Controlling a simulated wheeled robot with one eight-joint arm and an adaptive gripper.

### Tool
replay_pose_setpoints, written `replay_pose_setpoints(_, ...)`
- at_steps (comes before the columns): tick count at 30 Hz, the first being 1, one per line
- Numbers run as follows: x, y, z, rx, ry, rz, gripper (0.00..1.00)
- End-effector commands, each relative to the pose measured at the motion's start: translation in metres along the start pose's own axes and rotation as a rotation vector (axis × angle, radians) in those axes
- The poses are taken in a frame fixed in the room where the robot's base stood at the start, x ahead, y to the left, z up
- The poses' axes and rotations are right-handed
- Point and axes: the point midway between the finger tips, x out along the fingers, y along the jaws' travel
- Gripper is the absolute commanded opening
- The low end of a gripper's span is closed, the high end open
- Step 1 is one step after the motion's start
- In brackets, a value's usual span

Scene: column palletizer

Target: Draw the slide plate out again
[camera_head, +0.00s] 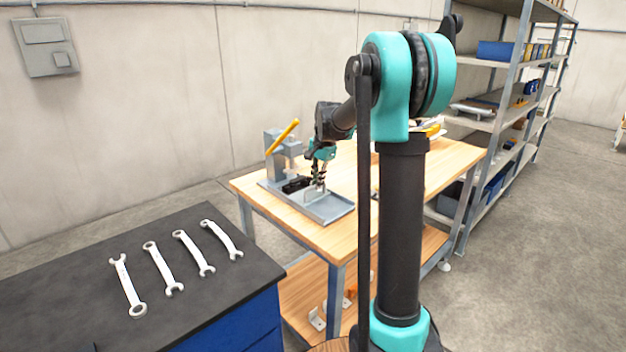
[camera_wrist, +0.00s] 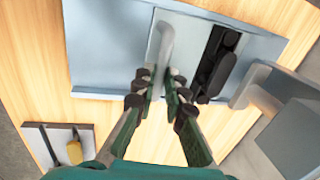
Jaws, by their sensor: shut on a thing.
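The slide plate (camera_wrist: 187,38) is a light grey plate with an upright handle (camera_wrist: 165,42), lying on the grey base plate (camera_wrist: 108,45) in the wrist view. My gripper (camera_wrist: 157,82) is shut on this handle, with its fingertips on either side of it. In the head view, my gripper (camera_head: 318,184) reaches down to the fixture on the wooden table. A black block (camera_wrist: 217,63) sits right of the handle, and it also shows in the head view (camera_head: 295,186). My fingers and the block hide parts of the plate.
A grey press column (camera_head: 275,150) with a yellow lever (camera_head: 283,136) stands close behind the black block. The base tray's near end (camera_head: 332,208) is empty. Several wrenches (camera_head: 160,268) lie on the dark bench at left. Shelving (camera_head: 495,125) stands at right.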

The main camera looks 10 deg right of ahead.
Motion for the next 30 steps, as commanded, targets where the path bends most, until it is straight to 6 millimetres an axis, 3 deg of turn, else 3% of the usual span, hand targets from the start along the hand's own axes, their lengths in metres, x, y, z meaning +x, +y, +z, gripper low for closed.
replay_pose_setpoints(6, -0.012, 0.057, -0.001, 0.005, 0.002, 0.001, 0.00)
replay_pose_setpoints(12, -0.019, 0.093, -0.001, 0.003, 0.002, 0.001, 0.00)
replay_pose_setpoints(25, -0.020, 0.101, 0.000, 0.001, 0.002, 0.000, 0.00)
replay_pose_setpoints(26, -0.020, 0.101, 0.000, 0.001, 0.002, 0.000, 0.15)
replay_pose_setpoints(30, -0.020, 0.101, 0.000, 0.001, 0.001, 0.000, 0.32)
